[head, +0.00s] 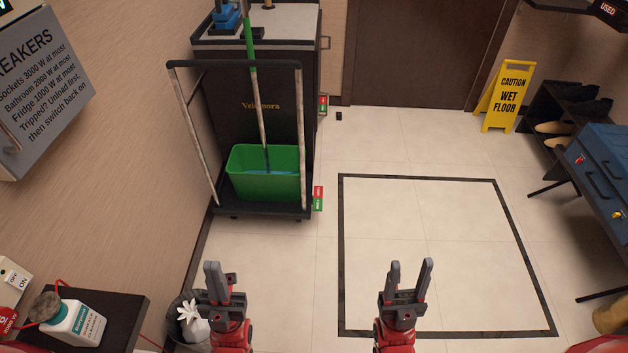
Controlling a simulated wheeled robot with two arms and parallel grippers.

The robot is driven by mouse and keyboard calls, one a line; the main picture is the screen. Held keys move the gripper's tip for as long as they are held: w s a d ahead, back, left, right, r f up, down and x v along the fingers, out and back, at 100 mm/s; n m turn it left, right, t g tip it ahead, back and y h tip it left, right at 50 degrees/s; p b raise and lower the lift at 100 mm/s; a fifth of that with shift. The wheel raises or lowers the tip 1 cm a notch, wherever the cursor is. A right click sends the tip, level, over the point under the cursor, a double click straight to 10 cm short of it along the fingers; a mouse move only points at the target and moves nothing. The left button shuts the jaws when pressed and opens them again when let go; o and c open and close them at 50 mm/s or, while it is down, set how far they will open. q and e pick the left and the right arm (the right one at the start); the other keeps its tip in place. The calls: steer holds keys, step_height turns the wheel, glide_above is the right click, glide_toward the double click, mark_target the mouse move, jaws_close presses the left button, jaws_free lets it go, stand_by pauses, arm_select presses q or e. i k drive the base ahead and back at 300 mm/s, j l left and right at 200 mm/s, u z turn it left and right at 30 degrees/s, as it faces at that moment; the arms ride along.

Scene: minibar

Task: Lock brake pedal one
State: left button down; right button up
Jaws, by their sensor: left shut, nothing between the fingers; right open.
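The dark cleaning cart (250,100) stands against the left wall. Two red-and-green pedals show on its right side: the near brake pedal (318,198) at the front corner and the far brake pedal (323,104) further back. Each shows a red part above a green part; I cannot read their labels or tell which is number one. My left gripper (222,276) is shut and empty, in front of and below the cart. My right gripper (411,266) is open and empty, to the right of the near pedal and closer to me. Neither gripper touches the cart.
A green bucket (265,180) with a mop stands on the cart's front platform. A dark-outlined floor square (344,250) lies to the right, its inside clear. A yellow wet-floor sign (505,96), shoe rack (565,100) and blue case (603,170) are further right. A black shelf (120,318) is lower left.

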mark_target(318, 190)
steer(key=i+l+u, duration=0.5)
steer(key=i+l, duration=0.9)
